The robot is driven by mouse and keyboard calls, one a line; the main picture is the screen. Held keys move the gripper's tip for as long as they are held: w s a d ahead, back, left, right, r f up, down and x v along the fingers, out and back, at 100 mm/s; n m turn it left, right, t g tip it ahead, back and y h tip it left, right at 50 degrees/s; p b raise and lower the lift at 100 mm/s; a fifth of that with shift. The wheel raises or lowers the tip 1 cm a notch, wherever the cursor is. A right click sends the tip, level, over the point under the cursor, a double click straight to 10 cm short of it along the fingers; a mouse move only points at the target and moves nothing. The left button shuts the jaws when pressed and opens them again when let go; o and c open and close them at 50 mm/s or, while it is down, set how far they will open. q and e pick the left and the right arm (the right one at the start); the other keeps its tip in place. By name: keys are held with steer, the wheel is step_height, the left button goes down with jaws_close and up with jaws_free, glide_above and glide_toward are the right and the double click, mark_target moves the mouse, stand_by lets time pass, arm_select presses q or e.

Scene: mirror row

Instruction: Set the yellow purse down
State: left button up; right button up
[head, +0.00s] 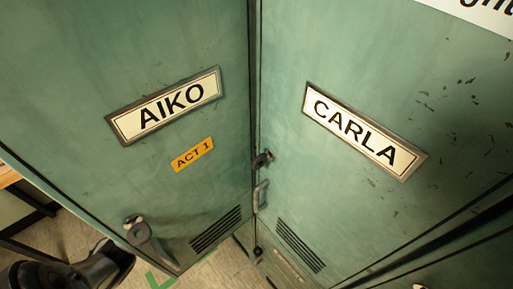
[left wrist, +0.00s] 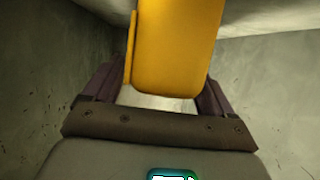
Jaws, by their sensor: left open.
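The yellow purse (left wrist: 178,50) fills the upper middle of the left wrist view, between the two dark fingers of my left gripper (left wrist: 165,88). The fingers are spread apart, so the gripper is open around the purse. Pale surface shows below the purse's lower edge. Grey-green walls stand on both sides, like the inside of a compartment. I cannot tell whether the purse rests on anything. The purse does not show in the head view. My right gripper is in neither view.
In the head view, green locker fronts carry the nameplates AIKO (head: 168,105) and CARLA (head: 364,130). A yellow ACT 1 tag (head: 192,154) is under AIKO. Handles (head: 140,232) and vents (head: 216,229) are lower down. Some floor (head: 70,238) shows at the lower left.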

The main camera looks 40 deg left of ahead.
arm_select(q)
steer(key=shift+r, duration=0.15)
steer(key=v, duration=1.2)
steer(key=shift+p, duration=0.3)
steer(key=shift+r, duration=0.1)
